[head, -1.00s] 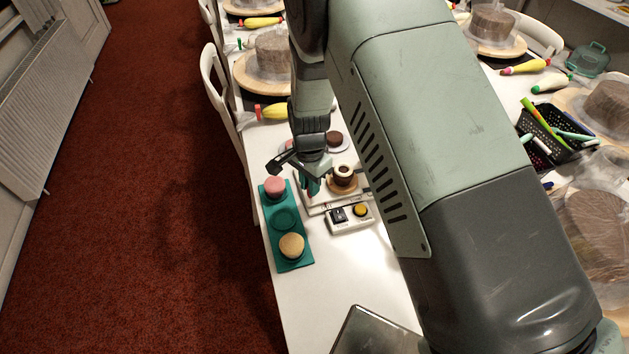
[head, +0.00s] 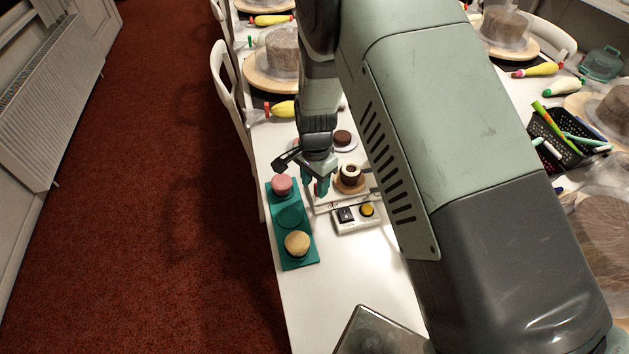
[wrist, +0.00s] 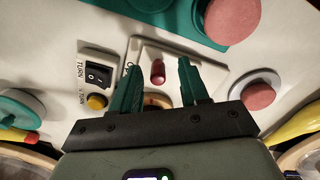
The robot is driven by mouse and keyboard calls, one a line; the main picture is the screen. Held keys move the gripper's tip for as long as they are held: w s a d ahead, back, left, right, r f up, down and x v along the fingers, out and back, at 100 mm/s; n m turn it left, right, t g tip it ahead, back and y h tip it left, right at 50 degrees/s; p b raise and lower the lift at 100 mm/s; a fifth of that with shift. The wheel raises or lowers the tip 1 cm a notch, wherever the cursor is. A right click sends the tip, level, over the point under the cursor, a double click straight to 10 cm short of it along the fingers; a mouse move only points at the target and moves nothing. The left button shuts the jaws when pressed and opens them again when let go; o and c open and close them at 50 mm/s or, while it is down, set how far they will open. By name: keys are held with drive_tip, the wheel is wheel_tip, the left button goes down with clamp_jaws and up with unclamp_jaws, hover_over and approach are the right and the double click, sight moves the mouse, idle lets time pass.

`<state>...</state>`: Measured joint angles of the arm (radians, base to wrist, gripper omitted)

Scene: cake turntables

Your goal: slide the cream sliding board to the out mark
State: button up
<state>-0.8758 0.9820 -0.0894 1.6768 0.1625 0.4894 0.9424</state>
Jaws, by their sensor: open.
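The cream sliding board (wrist: 205,62) lies on the white table, with a small red knob (wrist: 157,72) standing on it. In the wrist view my gripper (wrist: 158,66) is open, with its teal fingers on either side of the knob and a gap to each. In the head view my gripper (head: 318,188) is over the left part of the board (head: 328,206), near the teal tray. It partly hides the board and knob there. I cannot make out the out mark.
The teal tray (head: 304,260) with a pink and a tan cake is close on the left. A switch box (head: 356,220) with a yellow button is at the board's near side. A small brown-and-white cake (head: 349,174) stands on a wooden turntable beside the gripper.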

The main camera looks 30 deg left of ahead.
drive_tip(key=shift+r, duration=3.5)
